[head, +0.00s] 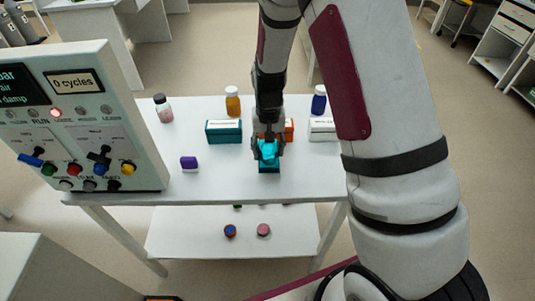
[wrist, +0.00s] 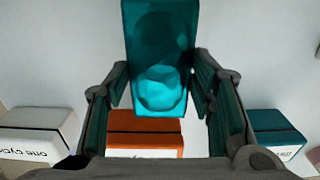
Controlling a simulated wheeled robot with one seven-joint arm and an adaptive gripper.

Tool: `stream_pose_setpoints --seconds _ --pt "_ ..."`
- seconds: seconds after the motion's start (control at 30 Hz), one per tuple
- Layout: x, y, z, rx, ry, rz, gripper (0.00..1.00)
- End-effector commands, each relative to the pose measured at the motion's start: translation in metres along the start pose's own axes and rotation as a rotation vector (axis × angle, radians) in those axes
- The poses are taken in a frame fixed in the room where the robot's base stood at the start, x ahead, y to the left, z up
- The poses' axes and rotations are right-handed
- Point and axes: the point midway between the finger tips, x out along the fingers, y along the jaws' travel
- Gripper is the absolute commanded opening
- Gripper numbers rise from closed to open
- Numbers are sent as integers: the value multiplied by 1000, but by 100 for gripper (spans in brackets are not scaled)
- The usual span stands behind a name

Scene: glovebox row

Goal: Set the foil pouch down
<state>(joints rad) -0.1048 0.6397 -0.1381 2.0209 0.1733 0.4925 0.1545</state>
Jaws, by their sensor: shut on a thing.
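The foil pouch is a shiny teal packet (head: 268,152), held upright in the head view at the front middle of the white table (head: 215,180). My gripper (head: 267,138) points down over the table and is shut on it. In the wrist view the pouch (wrist: 160,35) sits between the two fingers of my gripper (wrist: 161,78), which press on its sides. The pouch's lower end is close to the tabletop; I cannot tell whether it touches.
Behind my gripper are an orange box (head: 289,127), a teal box (head: 223,131) and a white box (head: 321,128). Bottles (head: 233,101) stand at the back. A purple item (head: 189,163) lies left. A control panel (head: 80,120) stands at the left. The front strip between is clear.

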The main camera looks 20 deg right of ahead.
Motion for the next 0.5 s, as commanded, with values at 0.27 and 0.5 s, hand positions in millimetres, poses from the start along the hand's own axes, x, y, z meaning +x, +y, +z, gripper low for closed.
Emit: stream_pose_setpoints --seconds 0.27,0.5 --pt "26 -2 -8 0 -3 1 19" --pt "36 -2 -9 1 1 0 19"
